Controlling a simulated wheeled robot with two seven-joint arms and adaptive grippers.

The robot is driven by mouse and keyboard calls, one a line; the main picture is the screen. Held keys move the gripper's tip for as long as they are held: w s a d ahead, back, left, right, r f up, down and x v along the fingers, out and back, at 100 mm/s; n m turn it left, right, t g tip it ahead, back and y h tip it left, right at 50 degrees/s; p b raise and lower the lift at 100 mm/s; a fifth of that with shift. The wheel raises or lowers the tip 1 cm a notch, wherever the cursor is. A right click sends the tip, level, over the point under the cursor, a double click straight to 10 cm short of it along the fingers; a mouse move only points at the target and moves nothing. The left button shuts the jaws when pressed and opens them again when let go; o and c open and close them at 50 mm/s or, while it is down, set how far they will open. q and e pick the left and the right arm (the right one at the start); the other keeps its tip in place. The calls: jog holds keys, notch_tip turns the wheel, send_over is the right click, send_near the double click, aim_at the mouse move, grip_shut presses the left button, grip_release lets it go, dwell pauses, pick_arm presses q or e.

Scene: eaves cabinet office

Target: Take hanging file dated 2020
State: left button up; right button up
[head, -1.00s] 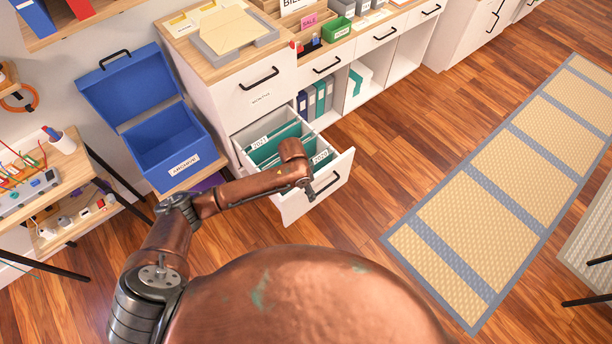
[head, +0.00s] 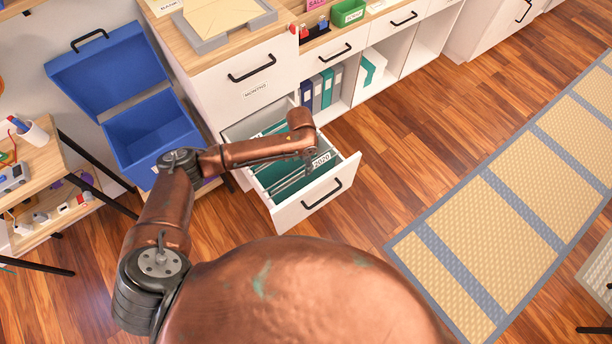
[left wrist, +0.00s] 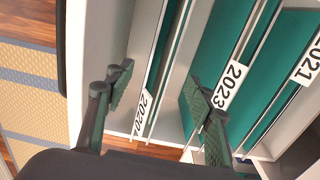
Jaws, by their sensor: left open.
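The hanging file labelled 2020 (head: 321,160) is the front one in the open drawer (head: 314,199). Its white label also shows in the left wrist view (left wrist: 142,113), between the two finger pads. My left gripper (left wrist: 157,92) is open above the drawer, its fingers on either side of the 2020 file's top edge. I cannot tell whether a pad touches it. Behind it hang the green file labelled 2023 (left wrist: 229,84), close to the right finger, and the file labelled 2021 (left wrist: 309,62). In the head view my arm hides part of the files. My right gripper is out of view.
The white cabinet (head: 236,88) rises behind the drawer. A blue open box (head: 150,130) stands left of it, close to my arm. Binders (head: 318,92) stand on a shelf to the right. The wood floor (head: 390,170) right of the drawer is clear, with a mat (head: 490,215) beyond.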

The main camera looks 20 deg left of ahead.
aim_at(303, 180)
pick_arm(q)
notch_tip(303, 180, down, 9)
jog(key=w+b, duration=0.1)
jog(key=b, duration=0.2)
jog(key=shift+d+r, duration=0.2)
jog(key=shift+d, duration=0.05)
jog(key=shift+c, duration=0.7)
grip_shut()
